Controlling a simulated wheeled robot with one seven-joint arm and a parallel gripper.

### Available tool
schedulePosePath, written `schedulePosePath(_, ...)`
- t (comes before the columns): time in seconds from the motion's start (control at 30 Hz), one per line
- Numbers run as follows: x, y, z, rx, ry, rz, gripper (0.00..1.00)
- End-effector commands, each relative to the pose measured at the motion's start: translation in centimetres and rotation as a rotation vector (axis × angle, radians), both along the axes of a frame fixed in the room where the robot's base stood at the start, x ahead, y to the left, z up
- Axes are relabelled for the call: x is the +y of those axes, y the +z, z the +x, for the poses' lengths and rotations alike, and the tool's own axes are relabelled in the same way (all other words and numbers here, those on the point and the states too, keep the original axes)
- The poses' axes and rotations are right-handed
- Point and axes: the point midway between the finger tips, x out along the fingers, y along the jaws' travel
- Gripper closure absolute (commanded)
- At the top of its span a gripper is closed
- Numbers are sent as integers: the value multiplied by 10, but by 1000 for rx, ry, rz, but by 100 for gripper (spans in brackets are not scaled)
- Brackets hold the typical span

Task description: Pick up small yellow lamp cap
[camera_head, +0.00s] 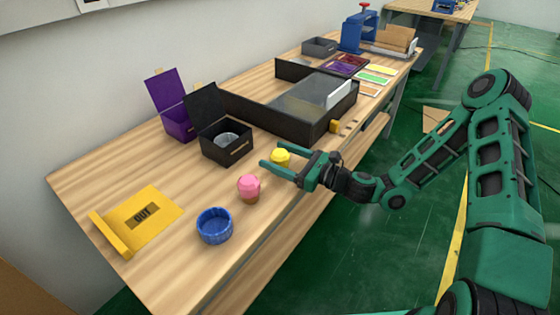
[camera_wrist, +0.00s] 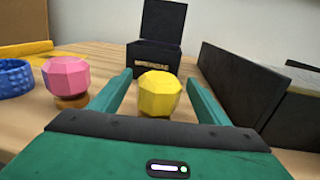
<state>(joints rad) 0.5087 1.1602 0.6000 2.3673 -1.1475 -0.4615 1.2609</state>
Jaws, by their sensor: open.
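The small yellow lamp cap (camera_head: 281,157) is a faceted yellow piece near the front edge of the wooden table. In the wrist view the yellow cap (camera_wrist: 159,93) sits centred between my two fingers. My gripper (camera_head: 277,168) is open, with one finger on each side of the cap and a gap visible on both sides in the wrist view. The cap's lower part is partly hidden by a finger in the head view, and I cannot tell what it rests on.
A pink faceted cap (camera_head: 249,183) on a brown base and a blue bowl (camera_head: 214,226) stand to the left. An open black box (camera_head: 226,153) is behind, beside a purple box (camera_head: 178,123). A large black tray (camera_head: 262,121) stands right. A yellow OUT sign (camera_head: 155,208) lies at left.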

Motion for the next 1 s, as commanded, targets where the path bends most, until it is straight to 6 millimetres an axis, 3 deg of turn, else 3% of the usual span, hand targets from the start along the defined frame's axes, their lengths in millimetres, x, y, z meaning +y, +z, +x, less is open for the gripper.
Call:
schedulePosePath(0.2, 24, 0, 14, -3, 0, -1, 30)
schedulePosePath(0.5, 28, 0, 17, -1, -1, -1, 30)
schedulePosePath(0.57, 28, 0, 17, -1, -1, -1, 40)
schedulePosePath(0.7, 28, 0, 17, -1, -1, -1, 73)
schedulePosePath(1.0, 28, 0, 17, -1, -1, -1, 76)
